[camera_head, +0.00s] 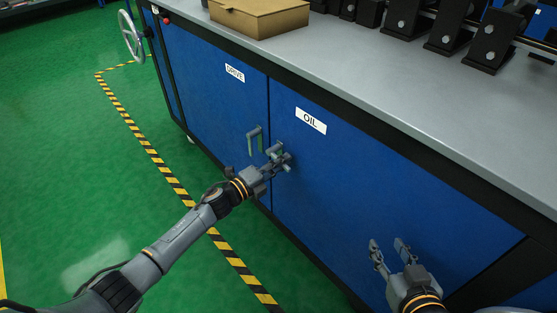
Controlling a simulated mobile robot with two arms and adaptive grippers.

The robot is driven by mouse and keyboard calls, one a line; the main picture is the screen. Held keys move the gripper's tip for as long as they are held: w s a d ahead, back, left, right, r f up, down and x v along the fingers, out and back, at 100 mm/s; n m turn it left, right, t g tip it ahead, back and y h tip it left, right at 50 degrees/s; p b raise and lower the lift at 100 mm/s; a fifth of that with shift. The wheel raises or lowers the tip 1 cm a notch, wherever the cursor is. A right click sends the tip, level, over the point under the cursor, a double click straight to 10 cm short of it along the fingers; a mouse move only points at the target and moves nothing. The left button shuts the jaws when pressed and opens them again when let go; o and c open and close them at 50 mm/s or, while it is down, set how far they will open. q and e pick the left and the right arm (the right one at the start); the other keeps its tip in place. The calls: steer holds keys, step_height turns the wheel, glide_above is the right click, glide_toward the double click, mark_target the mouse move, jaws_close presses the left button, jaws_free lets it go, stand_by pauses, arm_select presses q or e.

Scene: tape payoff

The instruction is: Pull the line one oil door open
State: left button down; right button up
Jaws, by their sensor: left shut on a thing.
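The blue oil door (365,175) carries a white OIL label (311,121) and sits flush in the cabinet front, looking closed. Its handle (273,150) is at the door's left edge and is partly hidden by my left gripper. My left gripper (284,160) is at this handle with its fingers shut on it. My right gripper (388,246) is open and empty, in front of the lower right part of the oil door, with its two fingers apart.
The blue drive door (212,85) with its own handle (255,139) is just left. A grey worktop (360,65) above holds a cardboard box (259,14) and several black blocks. A handwheel (131,36) stands out at the far left. The green floor (95,190) in front is clear.

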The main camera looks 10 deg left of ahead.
arm_select(q)
steer(key=shift+r+n, duration=0.15)
steer(key=shift+n, duration=0.25)
arm_select(e)
steer(key=shift+s+d+f+g+h, duration=0.2)
steer(key=shift+s+f+g, duration=0.25)
steer(key=shift+s+f, duration=0.15)
steer(key=shift+s+d+f+g+h, duration=0.15)
steer(key=shift+s+f+g, duration=0.3)
steer(key=shift+f, duration=0.25)
